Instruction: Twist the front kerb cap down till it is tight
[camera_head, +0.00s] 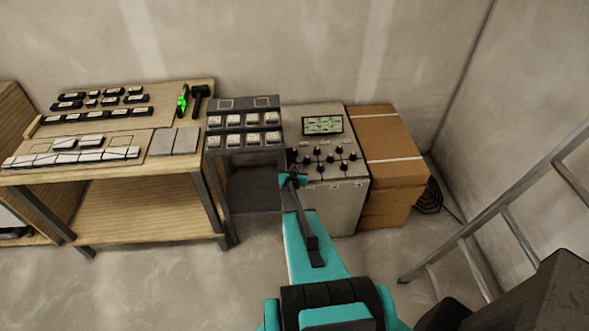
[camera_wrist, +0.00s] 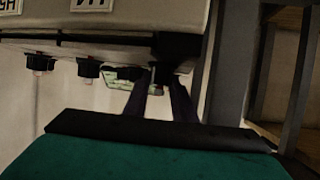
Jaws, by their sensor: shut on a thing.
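My gripper (camera_head: 292,165) is at the left edge of the grey cabinet's sloped panel, beside the black knob-like caps (camera_head: 330,157). In the wrist view my gripper (camera_wrist: 160,85) has its two dark fingers close together around a small part with a pale metallic end (camera_wrist: 155,88). It is shut on this small part, which looks like a cap at the panel's edge. The fingers and the dim light hide most of it. I cannot tell how tight it sits. Two more black caps (camera_wrist: 88,68) stand to its left in the wrist view.
The grey cabinet (camera_head: 335,203) has a lit green screen (camera_head: 322,124). Cardboard boxes (camera_head: 385,150) stand close on its right, and a dark rack (camera_head: 243,103) with several small pale blocks on its left. A ladder (camera_head: 510,215) leans at the right. A wooden bench (camera_head: 70,175) holds tiles.

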